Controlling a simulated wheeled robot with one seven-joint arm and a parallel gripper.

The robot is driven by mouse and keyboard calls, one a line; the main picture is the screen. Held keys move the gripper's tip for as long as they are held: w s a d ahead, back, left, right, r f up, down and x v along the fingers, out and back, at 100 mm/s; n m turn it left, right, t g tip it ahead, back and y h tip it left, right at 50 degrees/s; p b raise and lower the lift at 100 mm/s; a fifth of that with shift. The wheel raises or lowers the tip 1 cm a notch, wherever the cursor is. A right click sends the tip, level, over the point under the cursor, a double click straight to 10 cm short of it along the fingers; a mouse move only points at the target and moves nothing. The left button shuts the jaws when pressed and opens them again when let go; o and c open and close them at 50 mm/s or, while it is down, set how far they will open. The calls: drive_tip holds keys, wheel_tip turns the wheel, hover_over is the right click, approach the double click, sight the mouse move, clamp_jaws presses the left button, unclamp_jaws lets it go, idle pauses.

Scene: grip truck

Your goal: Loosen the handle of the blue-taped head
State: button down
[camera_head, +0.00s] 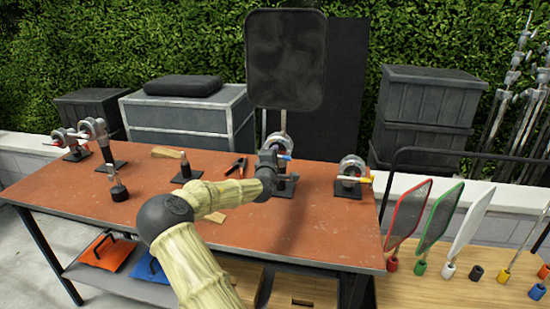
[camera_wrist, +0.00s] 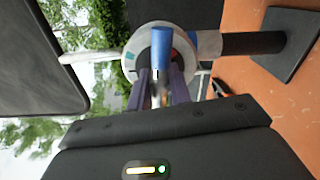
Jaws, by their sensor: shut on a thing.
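The blue-taped head (camera_head: 284,183) stands on a dark base near the back middle of the table, mostly hidden behind my gripper. In the wrist view it is a round grey head (camera_wrist: 136,42) with a small teal patch on its face. Its handle (camera_wrist: 161,48) has a blue grip, and the blue end also shows in the head view (camera_head: 285,157). My gripper (camera_wrist: 160,88) is shut on the handle, with one finger on each side below the blue part. In the head view my gripper (camera_head: 268,165) covers the contact.
A dark panel (camera_head: 286,60) rises above the head. Another head with a red and yellow handle (camera_head: 352,170) stands to the right. Pliers (camera_head: 237,166) and a wooden wedge (camera_head: 168,152) lie on the table (camera_head: 300,235).

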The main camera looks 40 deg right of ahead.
drive_tip(key=shift+n, duration=0.5)
drive_tip(key=c, duration=1.2)
unclamp_jaws()
drive_tip(key=b+v, duration=0.2)
drive_tip(key=v, duration=1.5)
drive_tip(key=shift+s, duration=0.2)
drive_tip(key=shift+a, duration=0.1)
